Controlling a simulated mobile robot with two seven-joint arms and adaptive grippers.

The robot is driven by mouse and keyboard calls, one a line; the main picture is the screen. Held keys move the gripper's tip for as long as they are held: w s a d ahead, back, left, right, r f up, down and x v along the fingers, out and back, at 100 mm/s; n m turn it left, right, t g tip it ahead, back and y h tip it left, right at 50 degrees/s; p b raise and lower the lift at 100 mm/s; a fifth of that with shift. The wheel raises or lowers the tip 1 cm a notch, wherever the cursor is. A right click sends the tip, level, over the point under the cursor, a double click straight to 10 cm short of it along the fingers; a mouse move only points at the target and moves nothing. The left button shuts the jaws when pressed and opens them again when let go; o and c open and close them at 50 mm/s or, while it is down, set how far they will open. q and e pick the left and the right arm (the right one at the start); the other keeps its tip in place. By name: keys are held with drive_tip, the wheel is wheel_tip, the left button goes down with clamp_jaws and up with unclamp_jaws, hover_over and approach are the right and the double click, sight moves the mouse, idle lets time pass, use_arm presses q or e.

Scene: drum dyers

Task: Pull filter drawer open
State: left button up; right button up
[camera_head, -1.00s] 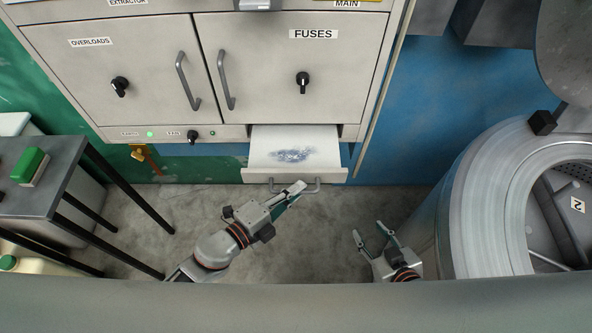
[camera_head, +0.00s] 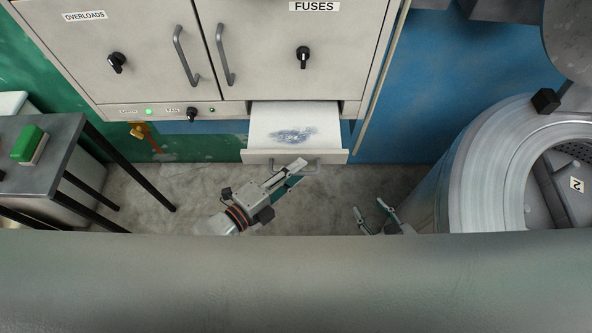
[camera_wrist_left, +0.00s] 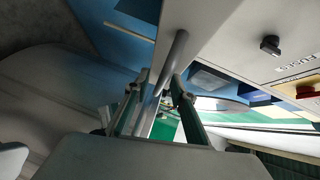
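The filter drawer (camera_head: 265,115) is a white tray pulled partly out below the FUSES door, with a blue-grey smudge on its floor. Its grey bar handle (camera_head: 307,172) is on the front face. My left gripper (camera_head: 297,170) is at this handle. In the left wrist view a grey bar (camera_wrist_left: 172,60) passes between its two spread, green-padded fingers (camera_wrist_left: 160,85), with a gap visible on one side; firm contact cannot be told. My right gripper (camera_head: 369,210) is open and empty, low and to the right of the drawer.
The cabinet (camera_head: 290,80) with handles and knobs stands above the drawer. A dark table (camera_head: 40,165) with a green-topped block (camera_head: 28,144) is at left. A large round drum machine (camera_head: 480,165) is at right. Bare floor (camera_head: 190,185) lies below the drawer.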

use_arm(q)
drive_tip(key=v, duration=1.2)
drive_tip(key=shift+w, duration=0.1)
drive_tip(key=w+a+f+n+t+y, duration=0.35)
drive_tip(key=a+n+y, duration=0.3)
drive_tip(key=n, duration=0.45)
drive_tip(key=s+a+f+n+g+y, duration=0.2)
drive_tip(key=a+f+n+g, duration=0.2)
drive_tip(key=f+n, duration=0.3)
drive_tip(key=a+n, duration=0.1)
drive_tip(key=n, duration=0.2)
drive_tip(key=shift+s+f, duration=0.15)
drive_tip(key=shift+f, duration=0.15)
drive_tip(key=shift+y, duration=0.25)
